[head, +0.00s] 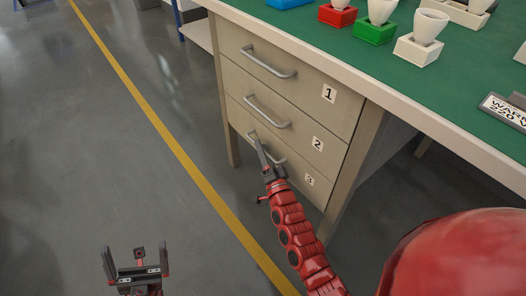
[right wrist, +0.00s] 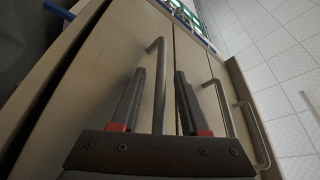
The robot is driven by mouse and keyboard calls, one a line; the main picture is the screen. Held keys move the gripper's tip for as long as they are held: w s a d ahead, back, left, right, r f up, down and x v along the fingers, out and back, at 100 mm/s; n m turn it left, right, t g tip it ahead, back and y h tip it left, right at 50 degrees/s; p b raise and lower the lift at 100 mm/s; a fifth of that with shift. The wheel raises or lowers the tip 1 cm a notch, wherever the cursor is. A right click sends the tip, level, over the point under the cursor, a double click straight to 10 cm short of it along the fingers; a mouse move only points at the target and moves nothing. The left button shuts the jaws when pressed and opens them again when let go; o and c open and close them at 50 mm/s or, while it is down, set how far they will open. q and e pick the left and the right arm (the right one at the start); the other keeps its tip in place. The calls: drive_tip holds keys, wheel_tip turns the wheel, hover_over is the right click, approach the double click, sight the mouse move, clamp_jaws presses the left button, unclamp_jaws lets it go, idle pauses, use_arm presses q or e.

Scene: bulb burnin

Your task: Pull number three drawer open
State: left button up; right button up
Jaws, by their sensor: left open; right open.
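The number three drawer (head: 318,192) is the lowest of three in the workbench and looks shut, flush with those above. Its grey bar handle (head: 278,158) is partly hidden by my right gripper (head: 257,140) in the head view. In the right wrist view, the right gripper (right wrist: 158,90) is open with its fingers on either side of the number three handle (right wrist: 158,62); I cannot tell whether they touch it. My left gripper (head: 136,258) is open and empty over the floor at lower left.
The number two drawer (head: 311,128) and number one drawer (head: 318,78) above are shut, with protruding handles. The green bench top (head: 455,85) holds bulb sockets in coloured blocks and a warning sign (head: 503,108). The floor left of the bench is clear, with a yellow line (head: 150,115).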

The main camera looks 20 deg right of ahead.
drive_tip(key=shift+c, duration=0.2)
clamp_jaws()
drive_tip(key=shift+f, duration=0.1)
idle(1.1)
